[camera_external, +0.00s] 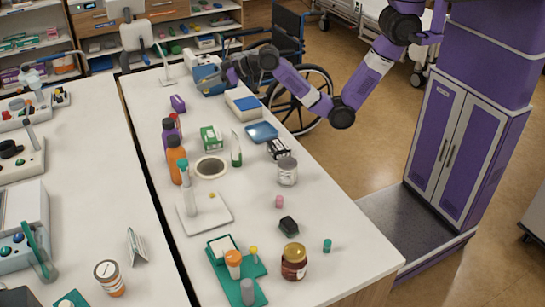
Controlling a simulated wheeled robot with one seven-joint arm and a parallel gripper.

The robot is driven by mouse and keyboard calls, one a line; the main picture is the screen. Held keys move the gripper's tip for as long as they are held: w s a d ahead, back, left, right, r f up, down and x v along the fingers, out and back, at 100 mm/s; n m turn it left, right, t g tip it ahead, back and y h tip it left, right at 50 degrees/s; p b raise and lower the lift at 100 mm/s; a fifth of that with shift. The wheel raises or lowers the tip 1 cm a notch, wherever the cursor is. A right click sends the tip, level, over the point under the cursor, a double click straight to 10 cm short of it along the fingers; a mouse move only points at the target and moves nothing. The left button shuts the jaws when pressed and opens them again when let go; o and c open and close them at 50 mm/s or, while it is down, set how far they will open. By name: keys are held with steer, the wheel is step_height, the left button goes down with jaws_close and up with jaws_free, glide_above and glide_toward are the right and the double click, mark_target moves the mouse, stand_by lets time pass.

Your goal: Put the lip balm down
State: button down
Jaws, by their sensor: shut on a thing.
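My gripper (231,76) is at the far end of the long white table (150,95), beside a blue and white box-shaped device (208,80). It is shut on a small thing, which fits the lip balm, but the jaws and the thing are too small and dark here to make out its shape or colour. I cannot tell whether the held thing touches the table or the device.
A white tray with a blue item (243,105) stands just in front of my gripper. A blue dish (262,132), a purple block (178,103) and bottles (174,160) stand nearer. A wheelchair (300,95) is beside the table. Bare tabletop lies around the pink piece (279,201).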

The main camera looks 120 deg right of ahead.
mark_target(211, 133)
step_height(211, 133, down, 18)
steer(key=shift+r, duration=0.1)
stand_by(0.4)
steer(key=c, duration=1.3)
jaws_free()
steer(key=shift+s+r, duration=0.1)
steer(key=v, duration=1.2)
